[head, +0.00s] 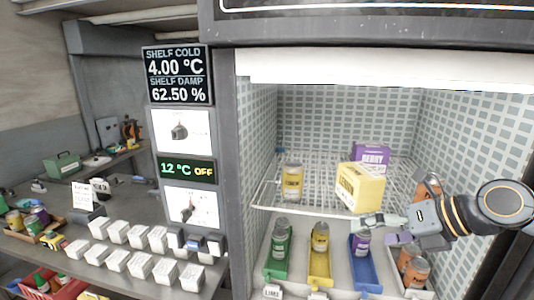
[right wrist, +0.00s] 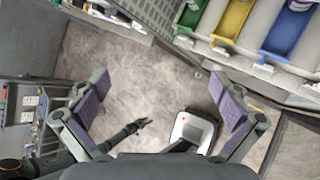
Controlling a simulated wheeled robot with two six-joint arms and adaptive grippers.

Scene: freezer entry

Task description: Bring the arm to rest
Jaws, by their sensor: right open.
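My right arm (head: 460,215) reaches in from the right in the head view, across the front of the open cold compartment. My right gripper (head: 378,231) is open, its fingers pointing left, in front of the wire shelf and above the coloured chutes. In the right wrist view the purple-padded fingers of the same gripper (right wrist: 162,88) stand wide apart with nothing between them, only floor far below. A dark, slim arm end, apparently my left gripper (right wrist: 136,127), shows small and low in that view; its jaws are too small to read.
Below, green (head: 276,268), yellow (head: 320,268) and blue (head: 363,274) chutes hold cans. A counter with white blocks (head: 140,265) stands left.

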